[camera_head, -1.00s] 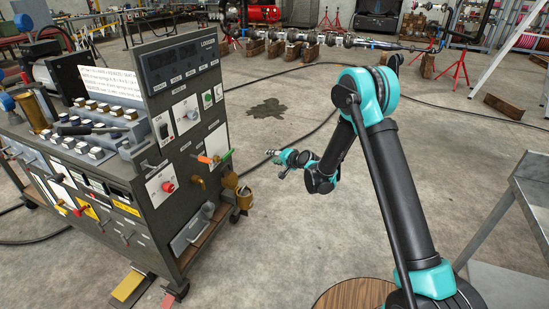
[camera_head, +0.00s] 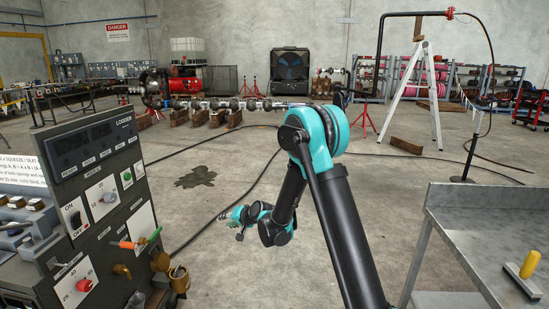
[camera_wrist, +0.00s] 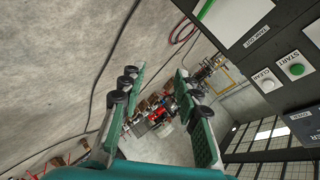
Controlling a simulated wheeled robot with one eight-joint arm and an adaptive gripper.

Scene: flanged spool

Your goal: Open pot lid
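My gripper (camera_head: 228,215) is at the end of my bent arm, in open air to the right of the dark control cart (camera_head: 100,195). In the wrist view my gripper (camera_wrist: 157,85) has its two green fingers spread wide with nothing between them. A small brass pot-like cup (camera_head: 179,279) hangs at the cart's lower right side, below and left of my gripper and apart from it. Whether it has a lid is too small to tell. I make out no other pot or lid.
The cart has an orange lever (camera_head: 126,245), a green lever (camera_head: 152,236) and a red knob (camera_head: 84,285). A grey metal bench (camera_head: 470,230) with a yellow-handled tool (camera_head: 529,264) stands at the right. A long shaft on stands and a white ladder (camera_head: 428,95) are farther back.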

